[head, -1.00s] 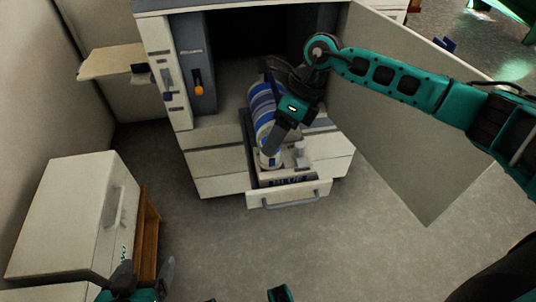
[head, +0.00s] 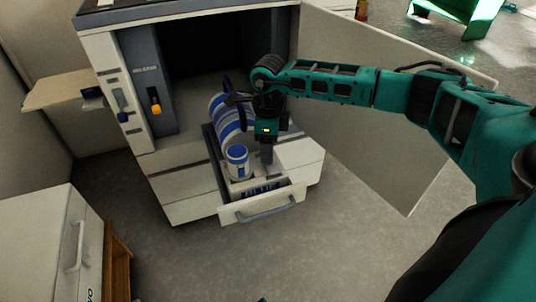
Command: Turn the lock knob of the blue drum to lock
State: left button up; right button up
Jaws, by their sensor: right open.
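The blue drum (head: 221,115) is a blue-and-white striped cylinder lying in the pulled-out drawer (head: 262,208) of the printer, with BLUE lettering behind the drawer front. A blue-and-white round end piece (head: 237,160) shows at its near end. My right gripper (head: 267,155) points down into the drawer, just right of that end piece, with its jaws open. The lock knob is hidden behind the gripper, and I cannot tell whether the fingers are around it or touching it. My left gripper is not in view.
The large white printer (head: 188,205) has a dark open bay above the drawer. Its open door panel (head: 390,160) stands at the right, behind my right arm. An orange-tipped lever (head: 155,103) is at the bay's left. A white box (head: 40,245) stands at lower left. The floor in front is clear.

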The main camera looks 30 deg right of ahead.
jog(key=shift+f, duration=1.05)
jog(key=shift+r, duration=0.1)
grip_shut()
